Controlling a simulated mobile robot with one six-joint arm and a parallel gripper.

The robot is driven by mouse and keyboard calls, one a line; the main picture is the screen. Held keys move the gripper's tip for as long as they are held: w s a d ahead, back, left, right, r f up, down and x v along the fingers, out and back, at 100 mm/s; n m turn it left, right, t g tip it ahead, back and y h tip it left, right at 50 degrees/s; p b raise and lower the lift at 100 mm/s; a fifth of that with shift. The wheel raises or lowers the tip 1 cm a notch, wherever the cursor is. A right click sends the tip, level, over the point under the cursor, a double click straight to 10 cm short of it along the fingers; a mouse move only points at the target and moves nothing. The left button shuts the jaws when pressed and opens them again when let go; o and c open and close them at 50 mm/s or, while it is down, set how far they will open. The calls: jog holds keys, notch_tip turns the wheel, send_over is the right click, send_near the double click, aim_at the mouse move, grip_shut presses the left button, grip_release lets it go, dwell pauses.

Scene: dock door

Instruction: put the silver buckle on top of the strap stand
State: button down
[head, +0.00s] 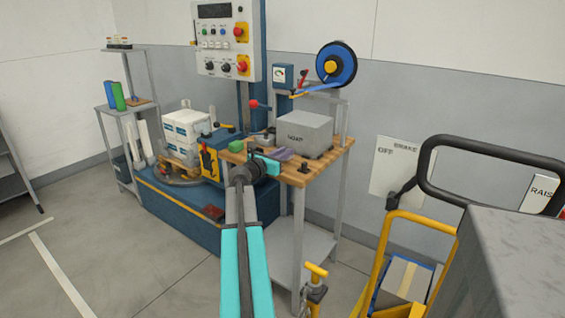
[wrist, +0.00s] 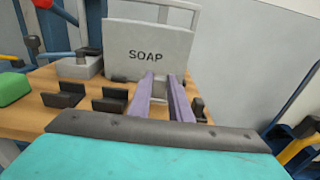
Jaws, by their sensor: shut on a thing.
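My gripper (head: 283,153) has a turquoise body and two purple fingers and is over the wooden bench top, in front of the grey SOAP box. A blue strap reel (head: 350,62) on a grey frame stands at the back of the bench, seemingly the strap stand. The gripper is below and in front of it.
In the wrist view, dark brackets (wrist: 110,99), a green block (wrist: 14,88) and a grey block (wrist: 80,68) lie left of the fingers. A control panel (head: 228,40) stands behind. A yellow trolley (head: 385,235) is at right.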

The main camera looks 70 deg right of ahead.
jog(key=shift+w+f, duration=0.1)
jog(key=shift+f, duration=1.4)
jog(key=shift+f, duration=0.1)
jog(key=c, duration=1.6)
grip_release()
jog(key=shift+v, duration=6.05)
